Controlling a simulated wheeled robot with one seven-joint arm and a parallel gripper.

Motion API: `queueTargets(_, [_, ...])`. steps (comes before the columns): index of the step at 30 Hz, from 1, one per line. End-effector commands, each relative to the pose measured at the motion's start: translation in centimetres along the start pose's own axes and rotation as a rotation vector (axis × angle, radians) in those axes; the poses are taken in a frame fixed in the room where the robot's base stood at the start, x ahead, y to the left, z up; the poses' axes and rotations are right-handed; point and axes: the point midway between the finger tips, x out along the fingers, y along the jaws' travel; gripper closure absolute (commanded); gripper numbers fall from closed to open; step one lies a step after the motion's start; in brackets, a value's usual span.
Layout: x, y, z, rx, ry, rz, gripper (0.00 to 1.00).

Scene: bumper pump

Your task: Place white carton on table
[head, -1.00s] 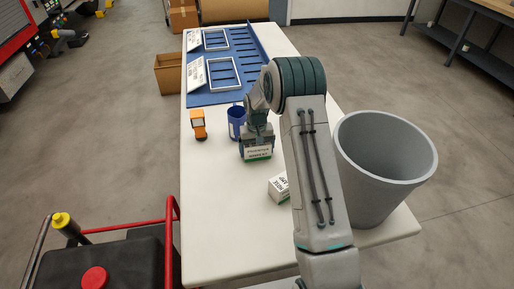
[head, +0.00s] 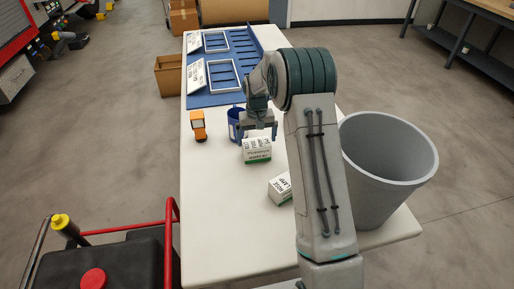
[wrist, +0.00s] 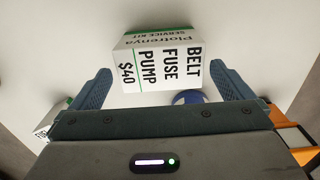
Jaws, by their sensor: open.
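The white carton (head: 257,152) with black print and a green lower edge stands on the white table (head: 228,218), near its middle. My gripper (head: 260,133) is open, just above and behind the carton. In the wrist view the carton (wrist: 156,62) shows its "BELT FUSE PUMP $40" face ahead of the fingertips (wrist: 162,74). The fingers are apart on either side and I see no contact. A second white carton (head: 280,188) stands nearer, partly hidden by my arm; a corner of a similar box shows in the wrist view at the left.
A blue cup (head: 235,124) stands close behind the carton, partly hidden by my gripper. An orange object (head: 198,125) is to the left. A large grey bin (head: 385,165) stands on the right. A blue rack (head: 252,45) fills the far end. The near left table is clear.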

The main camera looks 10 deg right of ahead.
Motion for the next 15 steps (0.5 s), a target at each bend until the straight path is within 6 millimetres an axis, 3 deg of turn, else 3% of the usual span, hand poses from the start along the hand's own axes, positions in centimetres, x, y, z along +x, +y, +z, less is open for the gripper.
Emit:
queueTargets(6, [-4.0,0.0,-0.1,0.001,0.002,-0.001,0.00])
queueTargets(15, [-7.4,-0.1,1.2,-0.001,0.012,0.002,0.00])
